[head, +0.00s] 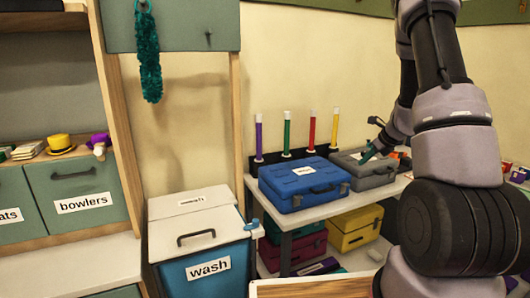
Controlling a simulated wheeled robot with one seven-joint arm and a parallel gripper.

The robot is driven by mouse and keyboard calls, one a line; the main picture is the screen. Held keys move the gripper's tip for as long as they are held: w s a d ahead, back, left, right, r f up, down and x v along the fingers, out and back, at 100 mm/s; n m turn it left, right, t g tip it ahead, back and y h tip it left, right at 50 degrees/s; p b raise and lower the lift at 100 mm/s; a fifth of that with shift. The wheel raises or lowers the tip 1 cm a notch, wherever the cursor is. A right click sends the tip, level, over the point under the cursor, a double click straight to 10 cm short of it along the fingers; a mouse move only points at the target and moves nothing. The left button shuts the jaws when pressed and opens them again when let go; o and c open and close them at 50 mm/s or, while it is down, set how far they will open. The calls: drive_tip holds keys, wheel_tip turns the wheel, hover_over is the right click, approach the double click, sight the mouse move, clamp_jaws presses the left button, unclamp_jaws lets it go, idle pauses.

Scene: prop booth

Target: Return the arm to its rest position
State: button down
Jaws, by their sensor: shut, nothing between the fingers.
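My arm fills the right side of the head view, its dark joints and grey links raised and bent. My gripper (369,155) is small and partly hidden at the end of the arm, shut and empty. It points down and left over the grey case (365,177) on the white bench (330,203). I cannot tell whether its tips touch the case.
A blue case (303,184) sits left of the grey case. Behind stands a rack of coloured wands (287,134). Yellow (354,228) and maroon (300,250) cases lie below. A "wash" bin (205,255) and "bowlers" drawer (78,196) stand left. A teal duster (148,58) hangs above.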

drive_tip(key=s+a+r+n+y, duration=0.1)
drive_tip(key=s+a+r+n, duration=0.6)
drive_tip(key=r, duration=0.4)
drive_tip(key=s+a+r+n+y, duration=0.1)
drive_tip(key=s+a+r+n, duration=0.55)
drive_tip(key=a+r, duration=0.35)
drive_tip(key=s+r+n+h, duration=0.1)
drive_tip(key=s+r+n, duration=0.2)
drive_tip(key=s+n, duration=0.3)
drive_tip(key=s+a+r+n+h, duration=0.1)
drive_tip(key=s+r+n, duration=0.3)
drive_tip(key=s, duration=0.7)
drive_tip(key=shift+s+a+n+t+h, duration=0.15)
drive_tip(key=shift+a+n+t+h, duration=0.25)
drive_tip(key=shift+n, duration=0.85)
drive_tip(key=shift+d, duration=0.15)
